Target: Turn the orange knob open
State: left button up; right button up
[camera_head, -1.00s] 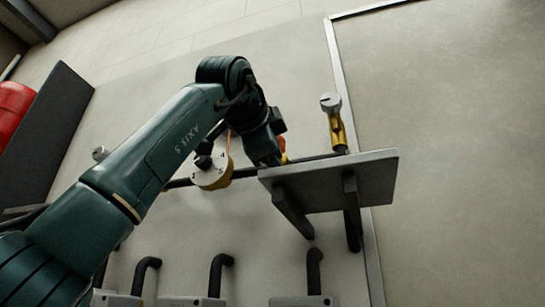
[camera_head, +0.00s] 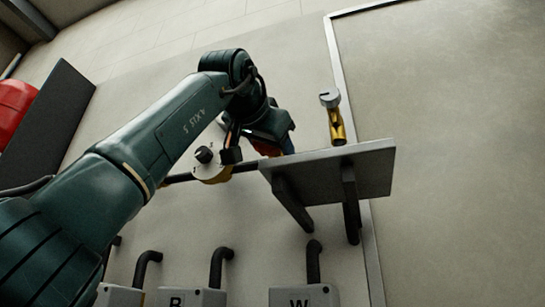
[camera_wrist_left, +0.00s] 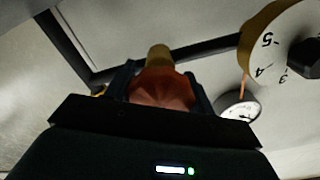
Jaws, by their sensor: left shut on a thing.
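The orange knob (camera_wrist_left: 160,92) shows in the left wrist view, faceted, in front of a yellowish stem. My left gripper (camera_wrist_left: 160,82) has its dark fingers on either side of the knob and is shut on it. In the head view my left gripper (camera_head: 270,142) is by the back left end of a grey shelf, and my wrist largely hides the knob there. Its turn angle cannot be read. My right gripper is in neither view.
A numbered dial (camera_head: 210,165) with a black knob sits close left of my gripper. A gauge (camera_wrist_left: 240,107) shows in the wrist view. A grey shelf (camera_head: 340,172) and a yellow valve (camera_head: 337,125) with a grey cap stand to the right. Lettered boxes with black pipes (camera_head: 313,262) are below.

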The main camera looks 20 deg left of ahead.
pick_arm(q)
jog(key=shift+n, duration=0.4)
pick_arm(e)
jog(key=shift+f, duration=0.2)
pick_arm(q)
jog(key=o, duration=1)
jog(key=s+b, duration=0.4)
jog(key=s, duration=0.9)
jog(key=shift+a, duration=0.2)
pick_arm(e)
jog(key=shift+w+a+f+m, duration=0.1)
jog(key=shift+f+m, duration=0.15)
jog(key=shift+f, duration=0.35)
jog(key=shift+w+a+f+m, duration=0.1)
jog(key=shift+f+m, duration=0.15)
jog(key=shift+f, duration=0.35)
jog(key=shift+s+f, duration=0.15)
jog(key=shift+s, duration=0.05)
